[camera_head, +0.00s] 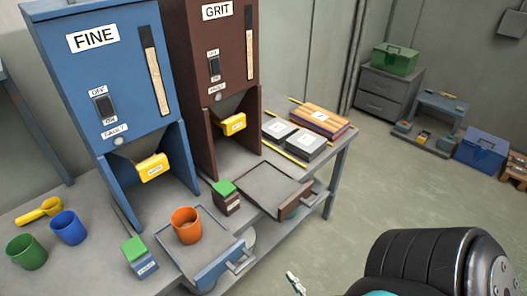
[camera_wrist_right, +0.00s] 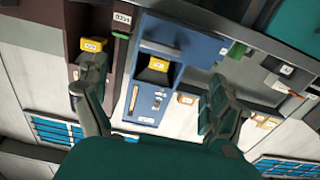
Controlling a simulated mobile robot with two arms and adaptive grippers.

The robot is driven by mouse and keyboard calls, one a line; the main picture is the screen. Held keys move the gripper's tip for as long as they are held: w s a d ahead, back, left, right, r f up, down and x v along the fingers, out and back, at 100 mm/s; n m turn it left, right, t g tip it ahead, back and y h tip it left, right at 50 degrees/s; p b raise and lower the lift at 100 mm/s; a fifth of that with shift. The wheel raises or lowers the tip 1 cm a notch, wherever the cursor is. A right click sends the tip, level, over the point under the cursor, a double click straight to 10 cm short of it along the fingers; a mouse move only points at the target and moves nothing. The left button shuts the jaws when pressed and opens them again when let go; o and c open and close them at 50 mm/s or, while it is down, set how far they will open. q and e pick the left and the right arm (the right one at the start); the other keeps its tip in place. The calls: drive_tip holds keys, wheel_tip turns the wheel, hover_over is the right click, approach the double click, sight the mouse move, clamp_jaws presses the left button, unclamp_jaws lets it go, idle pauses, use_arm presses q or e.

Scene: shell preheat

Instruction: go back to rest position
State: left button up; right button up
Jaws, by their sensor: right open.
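My right gripper (camera_wrist_right: 153,78) is open, with its two dark green fingers wide apart and nothing between them. In the right wrist view the machines appear upside down, some distance beyond the fingers. In the head view a dark rounded link of my arm (camera_head: 430,265) fills the bottom right corner. My left gripper shows in neither view. The blue FINE machine (camera_head: 105,75) and the brown GRIT machine (camera_head: 212,70) stand side by side on the grey bench. An orange cup (camera_head: 186,226) stands upright on the tray in front of the FINE machine.
Green (camera_head: 27,253) and blue (camera_head: 69,227) cups and a yellow scoop (camera_head: 38,212) lie at the bench's left. Green-topped boxes (camera_head: 140,257) stand by the trays. Cabinets (camera_head: 388,90) and a blue toolbox (camera_head: 481,149) stand behind. Floor right of the bench is clear.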

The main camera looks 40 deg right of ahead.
drive_tip(key=shift+s, duration=0.4)
